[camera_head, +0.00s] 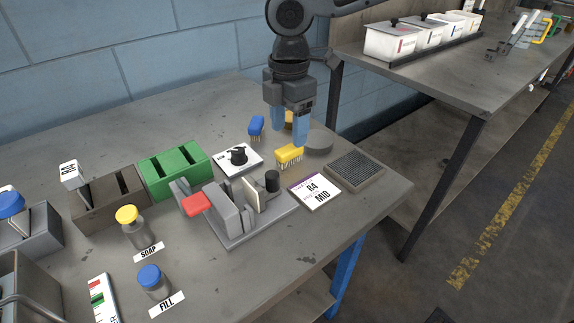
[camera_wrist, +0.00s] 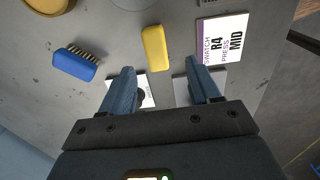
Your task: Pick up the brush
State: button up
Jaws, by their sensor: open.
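Two brushes lie on the grey bench. The yellow brush (camera_head: 289,155), bristles down in the head view, also shows in the wrist view (camera_wrist: 155,48), just beyond the gap between my fingers. The blue brush (camera_head: 256,125) lies farther back and left; in the wrist view it (camera_wrist: 76,64) is left of my fingers with its bristles showing. My gripper (camera_head: 289,139) points down with its blue fingers apart and nothing between them. In the wrist view, my gripper's fingertips (camera_wrist: 160,67) are spread on either side of the yellow brush's near end.
The R4 MID card (camera_head: 314,193) and a dark gridded tray (camera_head: 354,170) are to the right. A grey press-like fixture (camera_head: 240,222) with a red handle stands in front. A grey disc (camera_head: 319,139) lies behind. A green slotted block (camera_head: 174,170) stands left.

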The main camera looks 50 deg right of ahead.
aim_at(289, 147)
jog(key=f, duration=0.6)
jog(key=shift+w+d+f, duration=0.15)
jog(key=shift+d+f, duration=0.15)
jog(key=shift+d, duration=0.05)
jog(key=shift+c, duration=0.2)
jog(key=c, duration=1)
jog(key=shift+r, duration=0.55)
notch_tip(289, 147, up, 3)
jog(key=shift+f, duration=0.15)
jog(key=s+d+r, duration=0.4)
jog(key=s+r, duration=0.3)
jog(key=s, duration=0.4)
jog(key=shift+p, duration=0.3)
